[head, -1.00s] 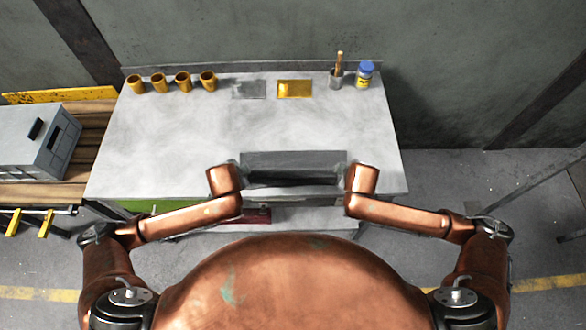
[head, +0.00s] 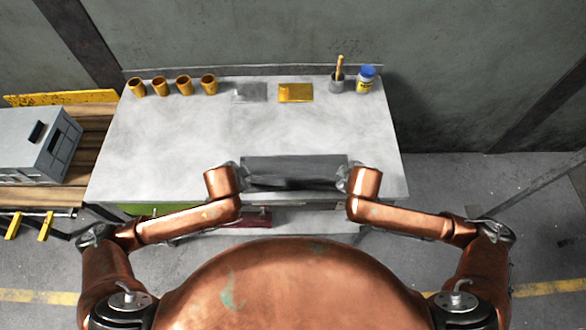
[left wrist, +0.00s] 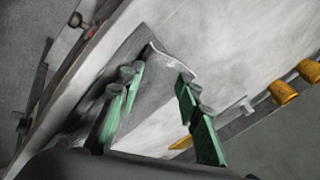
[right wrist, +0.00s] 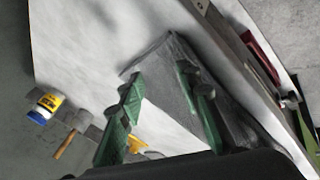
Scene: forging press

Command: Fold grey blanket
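The grey blanket (head: 292,166) lies at the front edge of the table, between my two grippers. Its near part shows as a darker, sagging band. My left gripper (head: 240,174) is at its left end, mostly hidden by my arm in the head view. In the left wrist view my left gripper (left wrist: 158,108) has its green fingers apart, with blanket (left wrist: 142,62) by one finger. My right gripper (head: 347,178) is at the right end. In the right wrist view my right gripper (right wrist: 165,108) also has its fingers apart, with blanket (right wrist: 168,68) beside and between them.
The table (head: 150,130) is clear behind the blanket. A grey case (head: 35,142) is at left.

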